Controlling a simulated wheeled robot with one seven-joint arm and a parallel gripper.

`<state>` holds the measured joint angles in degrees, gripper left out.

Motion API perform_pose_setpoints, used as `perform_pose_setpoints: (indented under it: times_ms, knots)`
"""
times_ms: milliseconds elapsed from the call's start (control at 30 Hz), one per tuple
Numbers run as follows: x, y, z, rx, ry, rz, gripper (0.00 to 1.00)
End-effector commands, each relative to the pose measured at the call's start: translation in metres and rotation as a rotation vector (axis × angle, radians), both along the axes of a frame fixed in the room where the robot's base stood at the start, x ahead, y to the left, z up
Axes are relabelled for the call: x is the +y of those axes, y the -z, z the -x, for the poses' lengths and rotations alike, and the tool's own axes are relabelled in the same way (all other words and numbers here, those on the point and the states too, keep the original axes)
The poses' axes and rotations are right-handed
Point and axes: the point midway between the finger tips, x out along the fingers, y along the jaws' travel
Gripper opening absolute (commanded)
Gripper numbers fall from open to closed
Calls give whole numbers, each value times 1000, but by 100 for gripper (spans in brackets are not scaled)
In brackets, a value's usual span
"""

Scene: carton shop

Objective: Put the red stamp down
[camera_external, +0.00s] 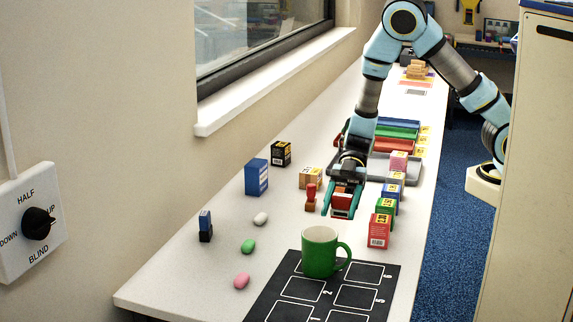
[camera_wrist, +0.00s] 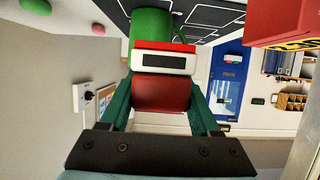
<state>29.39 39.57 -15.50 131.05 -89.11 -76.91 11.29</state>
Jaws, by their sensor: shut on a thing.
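My gripper (camera_external: 339,212) is shut on the red stamp (camera_external: 342,204), a red block with a pale band. In the wrist view the red stamp (camera_wrist: 161,92) sits between my two dark teal fingers, its white face with a black strip at the far end. In the external view the fingers point down over the white table, behind the green mug. I cannot tell whether the stamp touches the table. A small red-orange knobbed piece (camera_external: 310,197) stands upright just left of my gripper.
The green mug (camera_external: 320,252) stands on a black mat (camera_external: 268,302) with numbered cells. Coloured boxes (camera_external: 379,230) line the right edge. A grey tray (camera_external: 377,170) lies behind. Pink, green and white lumps (camera_external: 248,246) and a blue-black piece (camera_external: 205,226) are at left, with bare table between.

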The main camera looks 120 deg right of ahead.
Motion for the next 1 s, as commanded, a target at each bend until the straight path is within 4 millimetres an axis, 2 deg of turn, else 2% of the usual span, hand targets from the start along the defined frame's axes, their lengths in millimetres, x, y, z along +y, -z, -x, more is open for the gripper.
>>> perform_pose_setpoints:
  times_ms: [100,367,600,1000]
  knots:
    - [0,18,0,3,0,-3,7]
    - [0,38,-1,2,1,-1,7]
    - [0,67,-1,1,1,-1,7]
    - [0,74,-1,-1,2,0,7]
